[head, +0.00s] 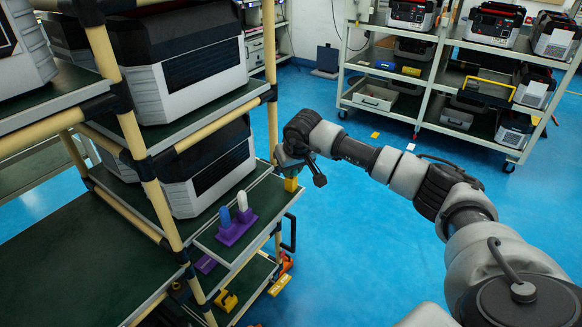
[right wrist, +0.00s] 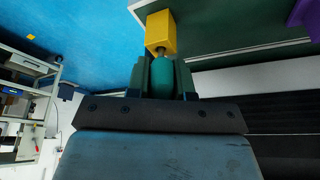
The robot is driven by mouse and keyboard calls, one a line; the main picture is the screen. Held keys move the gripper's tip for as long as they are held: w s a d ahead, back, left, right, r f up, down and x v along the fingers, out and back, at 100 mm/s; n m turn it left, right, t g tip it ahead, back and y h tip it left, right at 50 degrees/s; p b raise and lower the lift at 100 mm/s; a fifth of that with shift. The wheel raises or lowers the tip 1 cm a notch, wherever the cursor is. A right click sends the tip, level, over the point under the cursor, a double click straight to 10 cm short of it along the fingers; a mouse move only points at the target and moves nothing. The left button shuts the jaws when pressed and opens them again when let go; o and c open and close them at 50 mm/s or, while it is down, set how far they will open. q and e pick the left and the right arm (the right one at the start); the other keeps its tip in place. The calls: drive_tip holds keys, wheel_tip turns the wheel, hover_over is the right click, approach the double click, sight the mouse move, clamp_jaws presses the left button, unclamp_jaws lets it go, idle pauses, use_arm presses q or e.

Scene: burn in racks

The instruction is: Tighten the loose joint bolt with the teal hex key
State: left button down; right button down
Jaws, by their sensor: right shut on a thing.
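My right gripper (head: 284,160) is at the right corner of the small green-topped shelf. In the right wrist view it is shut (right wrist: 164,80) on the teal handle of the hex key (right wrist: 174,82). A short metal shank (right wrist: 160,51) runs from the handle to a yellow block (right wrist: 160,32). The tip of the key is hidden, so I cannot tell whether it sits in a bolt. The yellow block also shows just below the gripper in the head view (head: 291,184). No bolt head is clearly visible. My left gripper is not in view.
The tan-tubed rack (head: 128,125) holds large grey-black units (head: 205,165). A dark loop handle (head: 290,232) juts out below the shelf. Blue floor (head: 350,250) lies open to the right.

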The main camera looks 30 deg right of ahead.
drive_tip(key=shift+f, duration=0.1)
drive_tip(key=c, duration=0.9)
unclamp_jaws()
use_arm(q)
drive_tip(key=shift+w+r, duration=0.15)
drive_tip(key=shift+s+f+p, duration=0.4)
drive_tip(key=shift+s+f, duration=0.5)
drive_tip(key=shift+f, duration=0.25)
use_arm(e)
drive_tip(key=v, duration=1)
drive_tip(key=shift+s+r, duration=0.2)
drive_tip(key=shift+r, duration=0.15)
